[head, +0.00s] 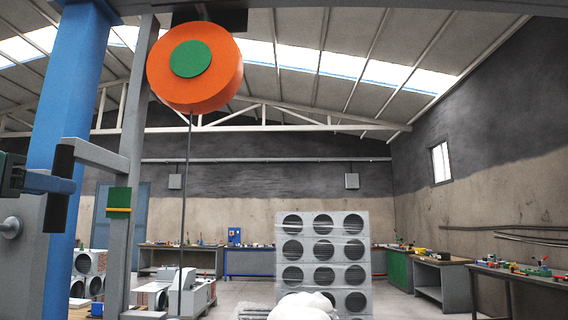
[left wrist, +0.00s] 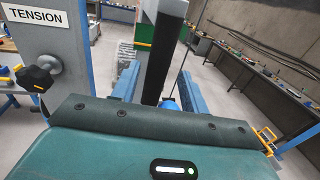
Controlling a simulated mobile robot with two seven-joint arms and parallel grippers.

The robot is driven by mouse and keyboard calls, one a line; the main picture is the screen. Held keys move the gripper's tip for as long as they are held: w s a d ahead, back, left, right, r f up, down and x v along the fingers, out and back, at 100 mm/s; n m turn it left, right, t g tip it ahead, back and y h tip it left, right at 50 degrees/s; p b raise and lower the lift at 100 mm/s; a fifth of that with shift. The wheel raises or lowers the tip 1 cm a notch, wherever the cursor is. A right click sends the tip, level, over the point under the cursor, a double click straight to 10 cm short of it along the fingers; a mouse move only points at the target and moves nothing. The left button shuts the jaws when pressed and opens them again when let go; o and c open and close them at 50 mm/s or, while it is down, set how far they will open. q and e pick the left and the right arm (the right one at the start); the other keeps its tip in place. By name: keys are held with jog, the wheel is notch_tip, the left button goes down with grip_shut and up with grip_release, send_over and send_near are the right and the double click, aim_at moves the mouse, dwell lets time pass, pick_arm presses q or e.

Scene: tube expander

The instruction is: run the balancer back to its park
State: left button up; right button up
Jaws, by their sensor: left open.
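The balancer is an orange drum (head: 195,68) with a green centre, hanging under an overhead beam at the upper left of the head view. A thin dark cable (head: 185,215) runs straight down from it. A crank-shaped grey handle with a black upright grip (head: 58,190) stands out from the grey post (head: 130,130). My left gripper (head: 50,183) is at the left edge, beside the grip. In the left wrist view my left gripper (left wrist: 160,82) is open, and the black grip (left wrist: 165,50) shows between its blue fingers; contact cannot be told. My right gripper is not in view.
A green plate with a yellow bar (head: 118,208) is on the post. A black knob (left wrist: 37,78) and a TENSION label (left wrist: 36,15) sit near the left finger. A grey block with round holes (head: 322,250) stands ahead. Workbenches (head: 440,275) line the walls.

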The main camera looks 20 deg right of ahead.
pick_arm(q)
jog(key=b+v, duration=0.1)
jog(key=v, duration=0.2)
jog(key=shift+s+a, duration=0.2)
jog(key=shift+s, duration=0.15)
dwell(0.4)
